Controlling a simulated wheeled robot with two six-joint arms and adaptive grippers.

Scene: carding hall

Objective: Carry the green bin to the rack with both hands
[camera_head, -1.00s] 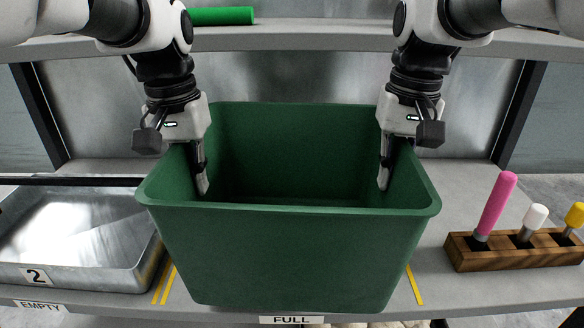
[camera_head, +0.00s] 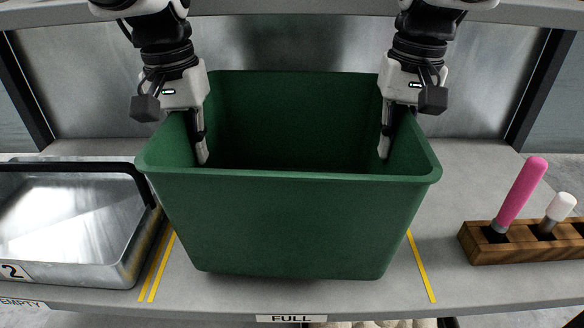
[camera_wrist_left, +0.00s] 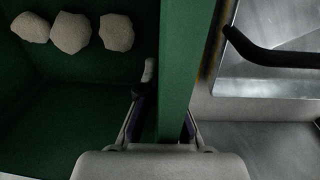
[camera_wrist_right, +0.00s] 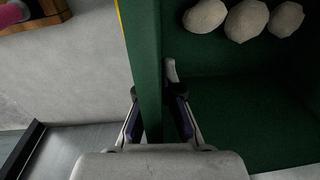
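The green bin (camera_head: 295,228) stands upright over the shelf between the yellow lines, above the FULL label (camera_head: 291,318). I cannot tell whether its bottom touches the shelf. My left gripper (camera_head: 201,150) is shut on its left wall, one finger inside and one outside; the left wrist view shows the wall (camera_wrist_left: 178,75) between the fingers. My right gripper (camera_head: 385,147) is shut on the right wall (camera_wrist_right: 146,70) the same way. Pale lumps (camera_wrist_left: 70,33) lie inside the bin in both wrist views; the front wall hides them from the head view. The rack (camera_head: 480,170) is grey.
A metal tray (camera_head: 75,225) with a dark handle, marked 2, stands left of the bin. A wooden block (camera_head: 480,257) with a pink stick (camera_head: 520,195) and a white-topped one stands at right. An upper shelf (camera_head: 300,8) crosses above.

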